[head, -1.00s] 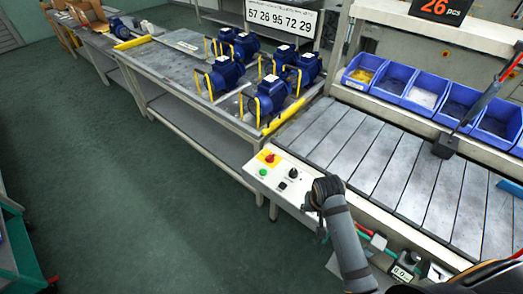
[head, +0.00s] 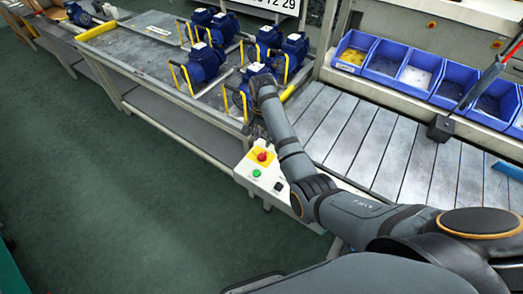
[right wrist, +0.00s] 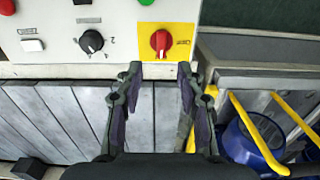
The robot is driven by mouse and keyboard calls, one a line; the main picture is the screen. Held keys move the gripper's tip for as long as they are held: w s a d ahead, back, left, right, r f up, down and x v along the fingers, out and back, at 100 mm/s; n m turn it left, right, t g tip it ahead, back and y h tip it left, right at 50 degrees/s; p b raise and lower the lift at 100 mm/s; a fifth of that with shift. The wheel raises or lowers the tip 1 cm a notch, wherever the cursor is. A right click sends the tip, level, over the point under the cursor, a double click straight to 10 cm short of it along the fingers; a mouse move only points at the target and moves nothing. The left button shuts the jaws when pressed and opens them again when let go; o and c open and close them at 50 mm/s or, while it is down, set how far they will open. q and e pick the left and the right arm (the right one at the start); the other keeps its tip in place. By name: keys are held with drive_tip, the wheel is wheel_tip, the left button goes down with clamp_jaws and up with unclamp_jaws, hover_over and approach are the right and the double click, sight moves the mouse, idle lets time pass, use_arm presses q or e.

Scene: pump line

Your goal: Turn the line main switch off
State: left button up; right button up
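The red rotary switch (head: 262,156) sits on a yellow plate on the cream control panel (head: 244,172). In the right wrist view the red switch (right wrist: 160,41) is at the top middle, its grip bar roughly upright in the picture. My right gripper (right wrist: 159,72) is open and empty, its two fingers apart just below the yellow plate (right wrist: 178,53) in that view. They do not appear to touch the switch. In the head view my right arm reaches over the panel and the gripper is mostly hidden behind it. My left gripper is not in view.
Blue pumps (head: 206,62) with yellow handles stand on the bench behind. The slatted conveyor (head: 400,150) lies to the right, with blue bins (head: 408,72) beyond.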

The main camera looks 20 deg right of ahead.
sight(262, 154)
drive_tip(key=f, duration=0.6)
drive_tip(key=shift+w, duration=0.2)
wheel_tip(262, 154, down, 4)
drive_tip(key=shift+r, duration=0.2)
drive_tip(key=shift+f, duration=0.1)
drive_tip(key=shift+c, duration=0.2)
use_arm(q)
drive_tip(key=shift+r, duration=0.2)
use_arm(e)
clamp_jaws()
